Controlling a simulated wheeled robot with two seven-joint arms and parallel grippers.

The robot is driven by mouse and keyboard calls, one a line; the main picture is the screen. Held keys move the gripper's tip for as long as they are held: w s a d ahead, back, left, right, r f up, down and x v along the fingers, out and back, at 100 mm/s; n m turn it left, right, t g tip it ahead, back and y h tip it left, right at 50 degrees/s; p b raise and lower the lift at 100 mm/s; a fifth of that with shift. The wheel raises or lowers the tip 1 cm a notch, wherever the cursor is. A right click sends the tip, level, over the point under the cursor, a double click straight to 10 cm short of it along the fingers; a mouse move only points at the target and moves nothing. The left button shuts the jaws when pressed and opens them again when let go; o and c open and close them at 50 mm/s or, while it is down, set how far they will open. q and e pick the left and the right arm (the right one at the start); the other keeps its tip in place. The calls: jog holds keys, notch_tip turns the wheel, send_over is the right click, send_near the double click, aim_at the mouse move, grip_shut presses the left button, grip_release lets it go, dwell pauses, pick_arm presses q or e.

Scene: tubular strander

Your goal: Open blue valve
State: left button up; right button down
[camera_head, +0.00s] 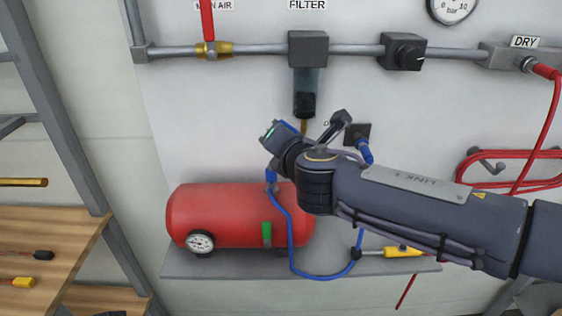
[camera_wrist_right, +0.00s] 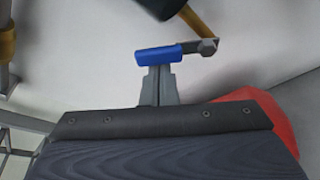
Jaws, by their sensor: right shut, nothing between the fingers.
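The blue valve handle (camera_wrist_right: 158,54) shows in the right wrist view, lying roughly level. It joins a grey metal fitting (camera_wrist_right: 208,46) at the end of a brass-coloured pipe (camera_wrist_right: 196,20). My right gripper (camera_wrist_right: 157,72) is shut with nothing between its fingers. Its tips are right at the handle's lower edge; whether they touch it I cannot tell. In the head view my right arm reaches in from the right below the filter (camera_head: 306,92), and its wrist hides the fingers and most of the valve. My left gripper is not in view.
A red air tank (camera_head: 222,214) with a gauge sits on a grey shelf below my right wrist. A blue hose (camera_head: 290,235) hangs in front of it. A red-handled valve (camera_head: 208,25) is on the upper pipe. Wooden shelves (camera_head: 45,235) stand at left.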

jog(key=shift+d+r+m+t+y+b, duration=0.45)
jog(key=shift+m+b, duration=0.95)
jog(key=shift+b, duration=1.05)
jog(key=shift+d+r+m+t+y+b, duration=0.5)
jog(key=shift+m+b, duration=0.9)
jog(key=shift+b, duration=1.05)
jog(key=shift+d+r+m+t+y+b, duration=0.15)
jog(key=shift+d+r+m+y+b, duration=0.35)
jog(key=shift+m+b, duration=1.45)
jog(key=shift+d+n+b, duration=0.15)
jog(key=shift+n+b, duration=0.3)
jog(key=shift+b, duration=0.05)
